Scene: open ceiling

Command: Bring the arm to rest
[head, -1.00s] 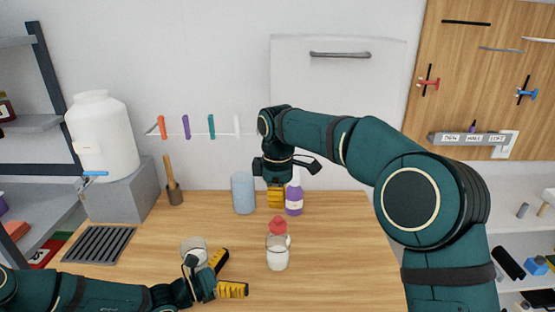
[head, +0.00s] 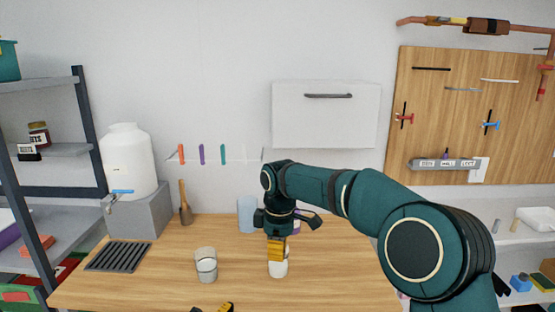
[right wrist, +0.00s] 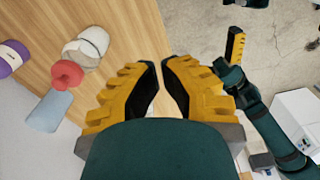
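My right gripper (head: 277,258) hangs fingers down over the table. In the head view it overlaps a white bottle (head: 279,270) and hides its red top. In the right wrist view the gripper's two yellow fingers (right wrist: 158,68) stand a little apart with nothing between them.
A glass jar (head: 206,266), a blue cup (head: 247,214) and a mostly hidden purple bottle (right wrist: 10,57) stand on the wooden table (head: 165,285). A white water tank (head: 127,160), grey rack (head: 118,257) and shelf (head: 55,150) are left. The table's right side looks clear.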

